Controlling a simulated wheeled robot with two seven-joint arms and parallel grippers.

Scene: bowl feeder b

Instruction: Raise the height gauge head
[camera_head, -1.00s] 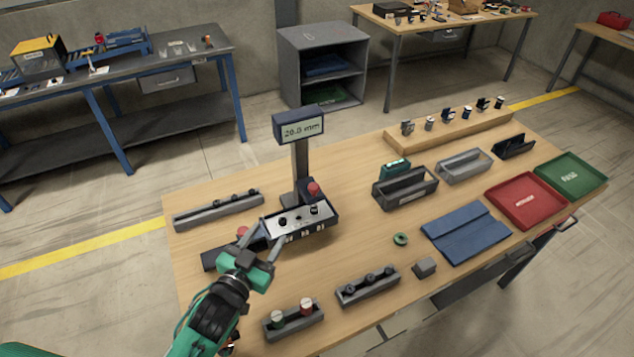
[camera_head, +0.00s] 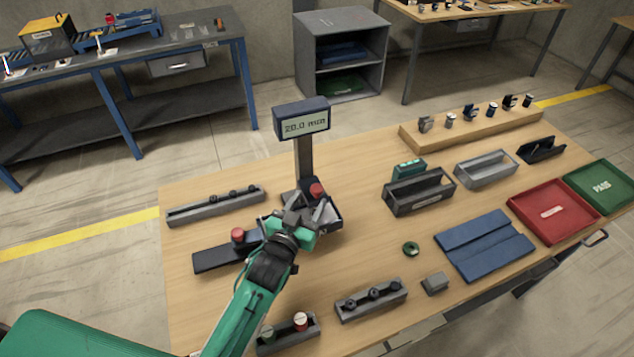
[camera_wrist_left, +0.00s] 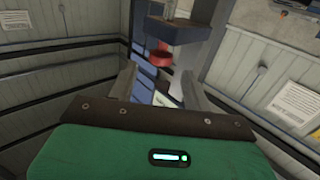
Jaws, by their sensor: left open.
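The height gauge stands on the wooden table. Its display (camera_head: 303,121) reads 20.0 mm on a grey column (camera_head: 304,160). A red knob (camera_head: 317,189) sits on the dark gauge head low on the column. My left gripper (camera_head: 310,208) is open just in front of the head and hides much of the panel there. In the left wrist view, the red knob (camera_wrist_left: 154,56) lies ahead between the spread fingers of my left gripper (camera_wrist_left: 165,85), below a dark blue block (camera_wrist_left: 172,29). Contact cannot be told. My right gripper is not in view.
A second red knob (camera_head: 238,235) sits on a dark base left of my gripper. A grey rail (camera_head: 216,206) lies behind it. Small holders (camera_head: 371,300) stand in front. Grey bins (camera_head: 419,192), a blue mat (camera_head: 484,243) and a red tray (camera_head: 554,211) lie right.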

